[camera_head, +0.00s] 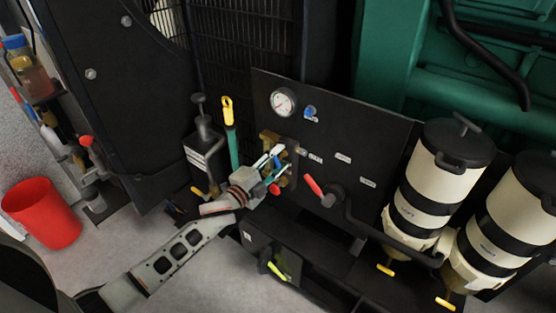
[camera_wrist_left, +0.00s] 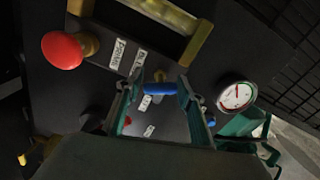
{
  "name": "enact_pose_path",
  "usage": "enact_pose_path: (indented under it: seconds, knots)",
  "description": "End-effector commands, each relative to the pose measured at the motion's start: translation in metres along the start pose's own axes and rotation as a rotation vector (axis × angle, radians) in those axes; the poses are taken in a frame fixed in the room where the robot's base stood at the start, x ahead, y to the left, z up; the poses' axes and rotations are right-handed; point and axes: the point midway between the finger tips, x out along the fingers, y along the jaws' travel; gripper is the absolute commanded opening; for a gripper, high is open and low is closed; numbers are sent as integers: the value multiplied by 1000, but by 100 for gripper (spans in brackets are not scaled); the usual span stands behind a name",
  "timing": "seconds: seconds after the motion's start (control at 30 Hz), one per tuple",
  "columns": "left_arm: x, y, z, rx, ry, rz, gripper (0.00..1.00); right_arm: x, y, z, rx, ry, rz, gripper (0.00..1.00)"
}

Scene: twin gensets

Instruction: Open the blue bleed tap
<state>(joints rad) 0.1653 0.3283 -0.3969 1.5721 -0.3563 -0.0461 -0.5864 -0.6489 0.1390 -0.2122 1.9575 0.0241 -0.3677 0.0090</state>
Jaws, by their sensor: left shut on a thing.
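My left gripper (camera_head: 277,163) reaches to the black panel (camera_head: 330,145) from the lower left in the head view. It is shut on the blue bleed tap (camera_wrist_left: 160,88), whose short blue handle lies crosswise between the fingertips in the left wrist view. In the head view the fingers mostly hide that handle. Another small blue knob (camera_head: 309,112) sits on the panel beside the gauge, apart from the gripper. My right gripper is not in view.
A round gauge (camera_head: 283,102) sits above the gripper. A red knob (camera_wrist_left: 62,50) and brass-framed sight glass (camera_wrist_left: 165,15) are close by. A red-handled lever (camera_head: 314,186) and cream filter canisters (camera_head: 432,185) stand right. A red bucket (camera_head: 42,213) is far left.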

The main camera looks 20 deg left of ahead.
Motion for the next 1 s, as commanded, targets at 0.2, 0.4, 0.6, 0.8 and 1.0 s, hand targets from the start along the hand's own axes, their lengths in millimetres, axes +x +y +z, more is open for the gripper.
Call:
enact_pose_path:
  seconds: [0.2, 0.4, 0.6, 0.8, 1.0]
  knots:
    - [0, 0, 0, 1, -1, 0, 53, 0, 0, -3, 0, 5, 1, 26]
    - [0, 0, 0, 2, -1, 1, 53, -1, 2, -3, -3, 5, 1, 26]
    - [-16, 1, 1, 2, -1, 2, 53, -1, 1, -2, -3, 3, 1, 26]
    - [-54, 2, 0, 3, -1, 4, 53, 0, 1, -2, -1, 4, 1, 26]
    - [-92, 1, 0, 2, -1, 3, 53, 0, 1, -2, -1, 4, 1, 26]
